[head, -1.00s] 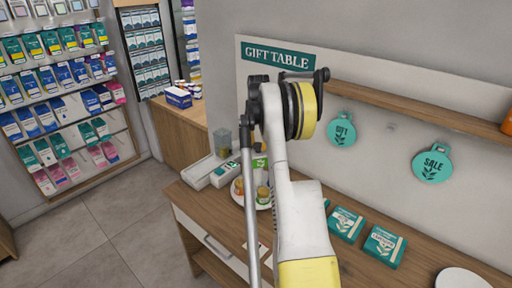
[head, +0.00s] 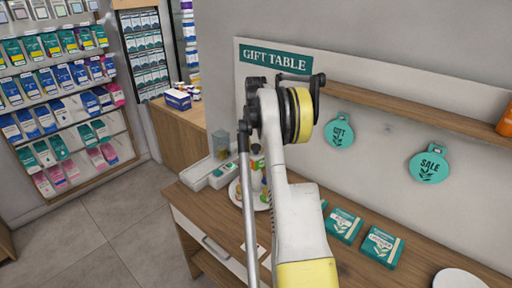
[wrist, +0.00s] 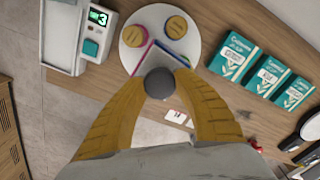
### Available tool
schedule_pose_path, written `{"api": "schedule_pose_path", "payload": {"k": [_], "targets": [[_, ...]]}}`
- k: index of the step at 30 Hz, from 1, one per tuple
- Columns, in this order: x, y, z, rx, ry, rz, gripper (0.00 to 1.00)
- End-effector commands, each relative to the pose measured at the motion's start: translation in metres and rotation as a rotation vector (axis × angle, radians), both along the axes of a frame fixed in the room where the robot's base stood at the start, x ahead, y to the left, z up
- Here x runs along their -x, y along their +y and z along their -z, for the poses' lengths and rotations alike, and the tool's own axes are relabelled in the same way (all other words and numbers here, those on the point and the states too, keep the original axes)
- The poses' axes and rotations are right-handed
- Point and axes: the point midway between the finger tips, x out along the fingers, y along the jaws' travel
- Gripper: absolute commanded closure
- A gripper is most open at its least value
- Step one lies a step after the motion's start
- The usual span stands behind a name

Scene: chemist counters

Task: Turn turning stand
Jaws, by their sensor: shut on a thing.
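The turning stand is a white round plate (wrist: 192,46) on the wooden table, at the top middle of the wrist view. In the head view my arm hides the gripper and much of the stand (head: 235,186).
A grey device with a green display reading 3 (wrist: 97,18) sits left of the stand. Several green boxes (wrist: 232,55) lie to the right. A wall shelf (head: 420,112) runs behind, with round GIFT (head: 340,131) and SALE (head: 429,167) signs below.

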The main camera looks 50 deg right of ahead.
Motion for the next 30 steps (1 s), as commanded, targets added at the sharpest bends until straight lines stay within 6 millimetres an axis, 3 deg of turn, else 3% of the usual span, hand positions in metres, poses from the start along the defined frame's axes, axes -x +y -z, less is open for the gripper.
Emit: {"api": "schedule_pose_path", "payload": {"k": [19,20,22,30], "targets": [[0.0007,0.0005,0.0013,-0.002,0.002,-0.028,1.0],[0.0007,0.0005,0.0013,-0.002,0.002,-0.028,0.62],[0.0007,0.0005,0.0012,-0.002,0.002,-0.028,0.41],[0.0002,0.0002,0.0003,-0.001,0.001,-0.028,0.39]]}}
